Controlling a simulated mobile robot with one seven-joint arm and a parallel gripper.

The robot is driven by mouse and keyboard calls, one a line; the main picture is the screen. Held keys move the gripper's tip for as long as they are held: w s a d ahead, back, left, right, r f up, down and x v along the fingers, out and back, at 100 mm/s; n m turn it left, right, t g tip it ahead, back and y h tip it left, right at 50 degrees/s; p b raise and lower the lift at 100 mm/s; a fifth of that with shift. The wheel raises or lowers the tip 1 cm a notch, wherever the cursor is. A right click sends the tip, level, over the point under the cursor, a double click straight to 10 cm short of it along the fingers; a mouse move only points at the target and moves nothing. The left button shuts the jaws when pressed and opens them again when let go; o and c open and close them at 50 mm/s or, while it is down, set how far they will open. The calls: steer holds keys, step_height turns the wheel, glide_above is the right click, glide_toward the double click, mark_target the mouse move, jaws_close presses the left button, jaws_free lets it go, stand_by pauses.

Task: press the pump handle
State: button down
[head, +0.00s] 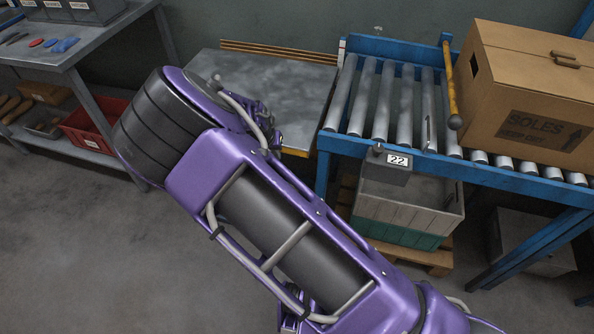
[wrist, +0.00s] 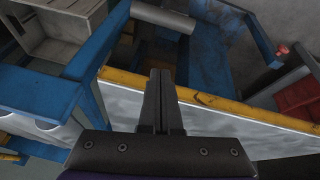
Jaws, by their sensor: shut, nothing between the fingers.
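My gripper (wrist: 161,76) shows in the wrist view with its two dark fingers together and nothing between them. Its tips overlap the yellow edge of a grey-topped table in the picture; I cannot tell whether they touch. Beyond that edge are a blue bar (wrist: 250,32) and a grey cylinder (wrist: 165,18). I cannot tell for sure which part is the pump handle. In the head view my purple arm crosses the middle and hides my gripper and part of the area in front of the table.
The grey-topped table (head: 290,85) stands behind my arm. A grey and green crate (head: 405,218) sits below. A red bin (head: 88,128) is at left. Floor is clear at lower left.

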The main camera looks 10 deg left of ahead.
steer(key=shift+w+r, duration=0.1)
steer(key=shift+r, duration=0.1)
steer(key=shift+f, duration=0.1)
steer(key=x, duration=0.3)
steer(key=s+b+x, duration=0.1)
steer(key=x, duration=0.3)
steer(key=s+f+x, duration=0.1)
steer(key=x, duration=0.2)
steer(key=shift+s+d+f+b, duration=0.1)
steer(key=shift+d+f+b, duration=0.05)
steer(key=shift+f+b, duration=0.15)
steer(key=shift+s+d+f, duration=0.1)
steer(key=shift+s+f, duration=0.25)
steer(key=shift+s, duration=0.15)
